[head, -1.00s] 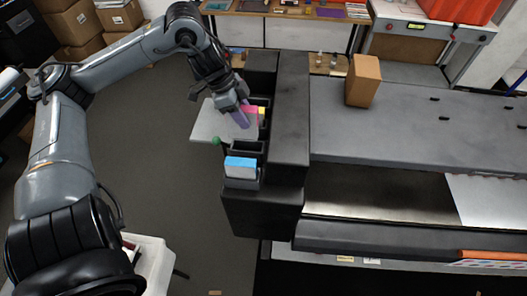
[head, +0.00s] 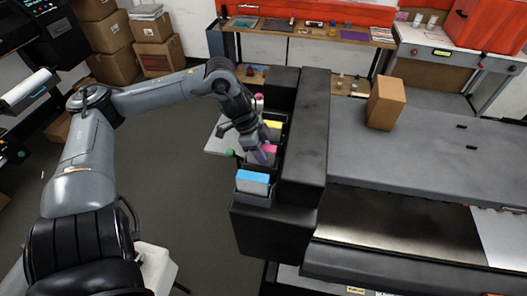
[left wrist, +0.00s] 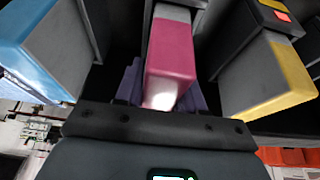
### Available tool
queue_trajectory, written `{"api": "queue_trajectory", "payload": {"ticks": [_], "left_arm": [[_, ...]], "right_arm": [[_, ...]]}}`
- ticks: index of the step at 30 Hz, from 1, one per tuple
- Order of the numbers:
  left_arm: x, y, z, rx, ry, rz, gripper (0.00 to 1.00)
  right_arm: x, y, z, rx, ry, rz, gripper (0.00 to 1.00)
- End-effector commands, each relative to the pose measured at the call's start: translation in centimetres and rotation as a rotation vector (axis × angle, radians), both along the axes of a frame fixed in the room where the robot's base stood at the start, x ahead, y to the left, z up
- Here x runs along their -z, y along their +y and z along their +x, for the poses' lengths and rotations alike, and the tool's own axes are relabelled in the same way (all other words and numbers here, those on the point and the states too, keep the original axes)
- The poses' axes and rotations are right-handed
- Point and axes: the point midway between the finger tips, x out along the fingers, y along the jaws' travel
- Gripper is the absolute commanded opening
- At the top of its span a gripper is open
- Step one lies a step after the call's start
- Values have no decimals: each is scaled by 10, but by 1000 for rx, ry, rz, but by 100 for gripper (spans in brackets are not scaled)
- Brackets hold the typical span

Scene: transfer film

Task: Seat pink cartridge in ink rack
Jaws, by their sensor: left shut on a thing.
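The pink cartridge (head: 271,150) is in my left gripper (head: 262,156), at the slot between the blue cartridge (head: 252,178) and the yellow cartridge (head: 274,124) of the dark ink rack (head: 252,199). In the left wrist view the purple fingers of the gripper (left wrist: 163,92) are shut on the pink cartridge (left wrist: 171,48), one on each side. Its grey body points into the dark slot between the blue cartridge (left wrist: 38,45) and the yellow cartridge (left wrist: 275,85). I cannot tell how deep it sits. My right gripper is not in view.
The rack is fixed along the left side of the black printer housing (head: 305,135). A pale plate (head: 217,143) is beside the rack on the left, with a green knob (head: 230,153) near it. A cardboard box (head: 386,103) stands on the printer.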

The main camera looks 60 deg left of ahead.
Motion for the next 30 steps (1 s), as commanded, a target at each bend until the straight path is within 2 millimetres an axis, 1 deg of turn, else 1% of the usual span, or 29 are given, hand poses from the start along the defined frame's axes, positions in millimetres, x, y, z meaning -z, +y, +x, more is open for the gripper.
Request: {"api": "queue_trajectory", "payload": {"ticks": [12, 13, 17, 18, 26, 30], "left_arm": [[4, 0, 1, 0, -2, -1, 0], [4, 0, 0, 0, -2, -1, 42], [4, 0, 0, 0, -1, 0, 61], [4, 0, 0, 0, -1, 0, 64], [4, 0, 0, 0, -1, 0, 64], [-1, 1, 0, -1, -3, 0, 64]], "right_arm": [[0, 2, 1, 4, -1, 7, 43], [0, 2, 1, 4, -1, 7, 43], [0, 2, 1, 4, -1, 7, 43], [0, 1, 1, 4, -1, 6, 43], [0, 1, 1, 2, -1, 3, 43], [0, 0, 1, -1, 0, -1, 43]]}}
